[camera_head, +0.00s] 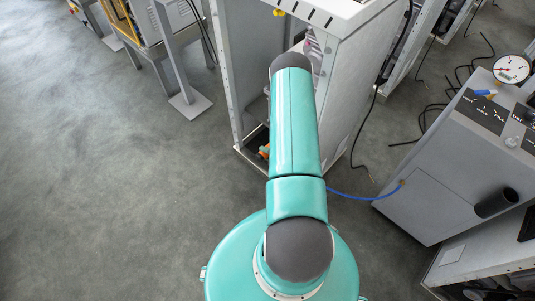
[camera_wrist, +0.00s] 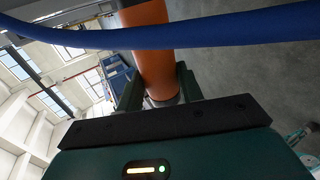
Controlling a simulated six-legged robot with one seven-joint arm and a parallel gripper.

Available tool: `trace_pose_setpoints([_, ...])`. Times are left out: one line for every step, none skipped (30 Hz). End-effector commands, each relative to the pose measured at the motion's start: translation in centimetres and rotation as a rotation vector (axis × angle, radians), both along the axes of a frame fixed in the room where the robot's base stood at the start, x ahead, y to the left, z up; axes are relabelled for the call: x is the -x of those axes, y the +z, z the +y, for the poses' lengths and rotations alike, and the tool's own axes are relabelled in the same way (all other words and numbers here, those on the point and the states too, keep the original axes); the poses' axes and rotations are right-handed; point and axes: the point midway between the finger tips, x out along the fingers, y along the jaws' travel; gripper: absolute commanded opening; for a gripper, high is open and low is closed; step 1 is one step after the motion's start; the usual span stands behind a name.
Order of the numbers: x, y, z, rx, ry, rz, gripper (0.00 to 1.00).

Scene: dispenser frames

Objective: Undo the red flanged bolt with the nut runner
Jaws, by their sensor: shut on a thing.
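In the wrist view my gripper (camera_wrist: 160,95) is shut on an orange cylinder (camera_wrist: 152,50), which looks like the body of the nut runner. Its dark fingers stand on either side of it. The tool's far end runs out of the top of the picture. In the head view a small orange part (camera_head: 264,151) shows just left of my arm, low inside the grey cabinet; it may be the same tool. My arm hides the gripper there. I cannot make out the red flanged bolt in either view.
A blue hose (camera_wrist: 200,30) crosses in front of the orange cylinder; in the head view a blue hose (camera_head: 350,196) runs to a grey console (camera_head: 430,190) at right. The open-fronted cabinet (camera_head: 350,75) stands close around my arm. Black cables lie on the floor; the left floor is clear.

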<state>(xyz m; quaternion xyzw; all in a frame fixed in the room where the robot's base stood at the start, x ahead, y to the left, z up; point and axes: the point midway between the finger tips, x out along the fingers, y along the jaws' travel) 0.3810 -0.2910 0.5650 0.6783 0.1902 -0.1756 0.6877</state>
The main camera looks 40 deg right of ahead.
Motion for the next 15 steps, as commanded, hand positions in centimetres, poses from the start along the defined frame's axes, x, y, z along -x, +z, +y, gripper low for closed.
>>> trace_pose_setpoints([-0.1,0.0,0.5,-0.002,0.003,-0.001,0.0])
trace_pose_setpoints([0.0,0.0,0.8,-0.003,0.003,-0.001,0.0])
trace_pose_setpoints([0.0,0.0,1.1,-0.003,0.003,-0.001,0.0])
trace_pose_setpoints([0.0,0.0,1.3,-0.004,0.002,-0.001,0.0])
trace_pose_setpoints([0.0,0.0,1.5,-0.004,0.003,-0.001,0.0])
trace_pose_setpoints([0.0,0.0,1.8,-0.004,0.003,-0.001,0.0])
trace_pose_setpoints([0.0,0.0,2.1,-0.005,0.004,-0.001,0.0])
trace_pose_setpoints([0.0,0.0,2.3,-0.005,0.005,-0.001,0.0])
trace_pose_setpoints([0.0,0.0,2.6,-0.005,0.005,-0.001,0.0])
trace_pose_setpoints([0.0,0.0,2.8,-0.005,0.005,-0.001,0.0])
trace_pose_setpoints([0.0,0.0,3.1,-0.006,0.005,-0.001,0.0])
trace_pose_setpoints([0.0,0.0,3.3,-0.006,0.005,-0.001,0.0])
trace_pose_setpoints([0.0,0.0,3.6,-0.007,0.005,-0.001,0.0])
trace_pose_setpoints([0.0,0.0,3.8,-0.007,0.005,-0.001,0.0])
trace_pose_setpoints([0.0,0.0,4.1,-0.007,0.006,-0.001,0.0])
